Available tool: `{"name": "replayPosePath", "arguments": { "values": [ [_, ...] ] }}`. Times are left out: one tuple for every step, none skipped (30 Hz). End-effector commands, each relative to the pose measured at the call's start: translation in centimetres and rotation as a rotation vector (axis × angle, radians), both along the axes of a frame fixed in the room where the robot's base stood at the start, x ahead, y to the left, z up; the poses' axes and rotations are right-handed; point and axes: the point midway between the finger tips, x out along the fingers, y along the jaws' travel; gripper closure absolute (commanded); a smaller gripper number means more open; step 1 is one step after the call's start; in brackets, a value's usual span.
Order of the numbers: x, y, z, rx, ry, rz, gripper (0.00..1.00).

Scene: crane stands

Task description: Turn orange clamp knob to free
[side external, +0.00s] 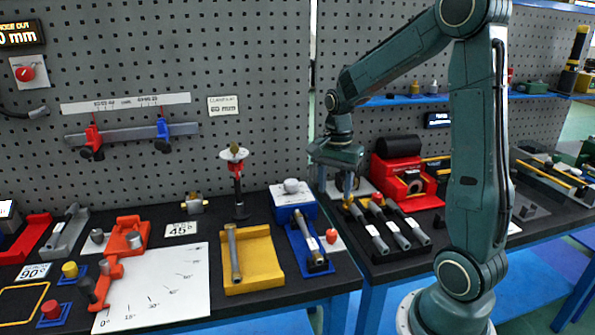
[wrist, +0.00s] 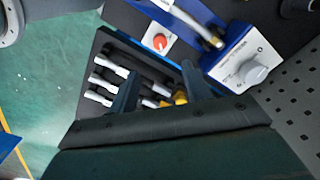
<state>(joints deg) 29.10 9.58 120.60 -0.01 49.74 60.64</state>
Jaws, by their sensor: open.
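A small orange-red knob (side external: 331,235) stands on a white plate just right of the blue fixture on the bench. It also shows in the wrist view (wrist: 160,41), on its white plate beyond my fingertips. My gripper (side external: 336,188) points down above the bench, higher than the knob and apart from it. Its two fingers are spread with nothing held between them, as the wrist view also shows (wrist: 160,72). The plate's markings are too small to read.
The blue fixture (side external: 298,213) carries a pale round knob (side external: 291,186) and a metal bar. A dark tray with several grey-handled tools (side external: 388,232) lies to the right. A yellow tray (side external: 263,258) lies left. A pegboard wall (side external: 270,60) stands behind.

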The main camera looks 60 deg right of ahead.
Motion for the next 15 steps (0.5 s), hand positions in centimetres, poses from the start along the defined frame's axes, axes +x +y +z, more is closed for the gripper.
{"name": "replayPosePath", "arguments": {
  "values": [
    [0.0, -0.1, -0.1, 0.001, 0.001, -0.007, 0.51],
    [0.0, -0.1, -0.1, 0.001, 0.002, -0.008, 0.51],
    [0.0, -0.1, -0.1, 0.001, 0.002, -0.009, 0.51],
    [0.0, -0.1, -0.1, 0.001, 0.002, -0.009, 0.51],
    [0.0, -0.1, -0.1, 0.001, 0.001, -0.008, 0.51],
    [0.0, -0.1, -0.1, 0.001, 0.002, -0.008, 0.51],
    [0.0, -0.1, -0.2, 0.001, 0.002, -0.007, 0.51],
    [0.0, -0.1, -0.2, 0.001, 0.002, -0.007, 0.51],
    [0.0, -0.1, -0.4, 0.001, 0.002, -0.007, 0.51],
    [0.0, -0.1, -0.5, 0.001, 0.003, -0.006, 0.51],
    [0.0, -0.1, -0.6, 0.002, 0.003, -0.006, 0.51],
    [0.0, -0.1, -0.9, 0.002, 0.003, -0.006, 0.51],
    [0.0, -0.1, -1.1, 0.002, 0.003, -0.006, 0.51],
    [0.0, -0.1, -1.3, 0.002, 0.004, -0.006, 0.51],
    [0.0, 0.0, -1.7, 0.003, 0.005, -0.005, 0.51]
  ]
}}
